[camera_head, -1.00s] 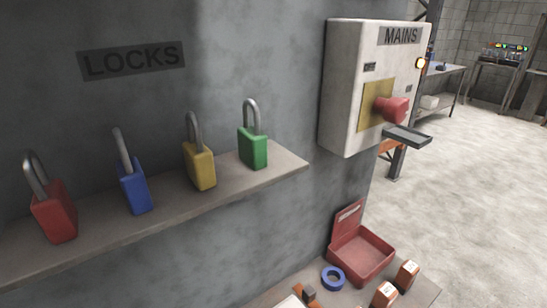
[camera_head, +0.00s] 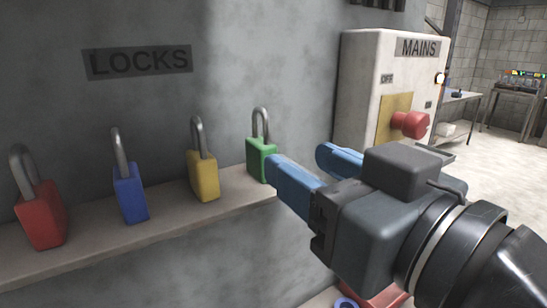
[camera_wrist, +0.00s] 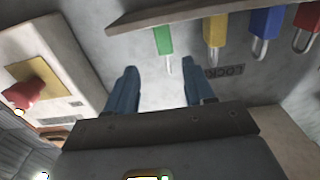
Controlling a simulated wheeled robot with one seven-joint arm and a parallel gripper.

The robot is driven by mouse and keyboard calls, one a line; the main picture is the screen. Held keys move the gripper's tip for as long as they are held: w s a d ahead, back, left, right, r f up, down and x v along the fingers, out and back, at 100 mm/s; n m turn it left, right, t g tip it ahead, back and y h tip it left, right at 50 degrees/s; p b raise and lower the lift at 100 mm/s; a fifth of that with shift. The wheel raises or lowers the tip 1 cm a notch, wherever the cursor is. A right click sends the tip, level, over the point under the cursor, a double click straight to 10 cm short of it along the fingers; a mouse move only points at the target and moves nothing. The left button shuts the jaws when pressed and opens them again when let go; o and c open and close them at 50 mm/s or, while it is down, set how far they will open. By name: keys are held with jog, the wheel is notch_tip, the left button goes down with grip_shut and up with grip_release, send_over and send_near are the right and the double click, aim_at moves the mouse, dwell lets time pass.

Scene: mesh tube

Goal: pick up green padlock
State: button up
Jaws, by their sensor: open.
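The green padlock (camera_head: 259,152) stands upright on the shelf at the right end of a row of padlocks, its silver shackle up. My gripper (camera_head: 302,168) has blue fingers, open and empty. In the head view it is at the right, and its near finger covers the padlock's lower right edge. In the wrist view, which appears upside down, the green padlock (camera_wrist: 163,41) lies ahead, between the lines of the two spread fingers (camera_wrist: 160,88) and beyond their tips. The gripper looks apart from the padlock.
Yellow (camera_head: 204,176), blue (camera_head: 131,194) and red (camera_head: 41,215) padlocks stand left along the shelf (camera_head: 172,218). The grey wall is close behind. The MAINS box (camera_head: 365,85) with its red knob (camera_head: 410,124) is at the right. A red case (camera_head: 385,296) is partly hidden below.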

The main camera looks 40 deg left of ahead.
aim_at(262, 141)
jog(key=shift+a+r, duration=0.3)
jog(key=shift+a, duration=0.45)
jog(key=x, duration=0.2)
jog(key=p+x, duration=0.1)
jog(key=x, duration=0.1)
jog(key=p+x, duration=0.1)
jog(key=x, duration=0.1)
jog(key=shift+a+f, duration=0.35)
grip_shut()
